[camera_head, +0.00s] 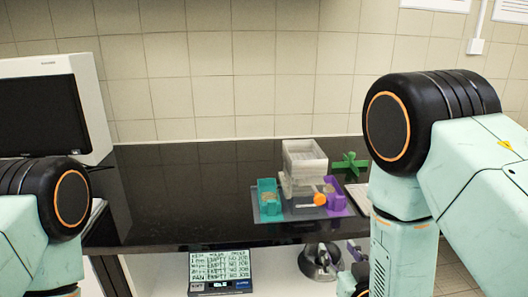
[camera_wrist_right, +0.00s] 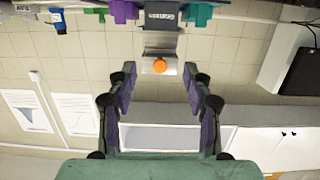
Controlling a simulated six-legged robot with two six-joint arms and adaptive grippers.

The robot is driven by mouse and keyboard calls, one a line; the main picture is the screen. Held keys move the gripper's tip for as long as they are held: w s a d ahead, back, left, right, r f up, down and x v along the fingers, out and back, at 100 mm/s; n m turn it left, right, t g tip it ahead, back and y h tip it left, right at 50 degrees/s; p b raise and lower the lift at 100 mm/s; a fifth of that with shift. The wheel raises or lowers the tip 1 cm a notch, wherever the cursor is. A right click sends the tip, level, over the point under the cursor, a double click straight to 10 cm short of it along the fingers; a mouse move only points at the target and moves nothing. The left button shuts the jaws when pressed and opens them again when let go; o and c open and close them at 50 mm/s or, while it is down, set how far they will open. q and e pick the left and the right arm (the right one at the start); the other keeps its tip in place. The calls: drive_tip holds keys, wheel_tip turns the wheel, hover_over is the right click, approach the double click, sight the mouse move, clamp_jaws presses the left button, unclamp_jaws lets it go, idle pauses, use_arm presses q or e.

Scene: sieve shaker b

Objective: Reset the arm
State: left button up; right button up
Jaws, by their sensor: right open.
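In the right wrist view my right gripper (camera_wrist_right: 159,74) is open, its two purple-padded fingers wide apart with nothing between them. Beyond the fingers the shaker's orange knob (camera_wrist_right: 160,66) shows, apart from them. In the head view the shaker (camera_head: 304,172) stands on the black bench, with a pale block on top and its orange knob (camera_head: 320,199) facing me. My right arm fills the right side of the head view and hides part of the bench. Only a bulky joint of my left arm shows at lower left; my left gripper is out of sight.
The black bench (camera_head: 180,190) is clear left of the shaker. A teal holder (camera_head: 267,189) and purple holder (camera_head: 335,203) flank it on a grey mat. A green object (camera_head: 349,165) lies behind. A monitor (camera_head: 45,108) stands left; a label display (camera_head: 220,270) sits below the bench.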

drive_tip(key=s+d+f+g+b, duration=0.1)
drive_tip(key=s+f+g+b, duration=0.1)
drive_tip(key=s+f+g, duration=0.5)
drive_tip(key=s+d+f+g+b, duration=0.1)
drive_tip(key=s+f, duration=0.5)
drive_tip(key=f, duration=0.5)
drive_tip(key=s+f+g+b, duration=0.3)
drive_tip(key=s+f, duration=0.3)
drive_tip(key=s, duration=0.4)
drive_tip(key=s+d+f+m+g+b, duration=0.1)
drive_tip(key=s+f+g+b, duration=0.2)
drive_tip(key=s, duration=0.7)
wheel_tip(320, 180, down, 4)
drive_tip(key=shift+f+g+h+b, duration=0.25)
drive_tip(key=shift+g+h+b, duration=0.1)
drive_tip(key=shift+g, duration=0.65)
drive_tip(key=shift+s, duration=0.1)
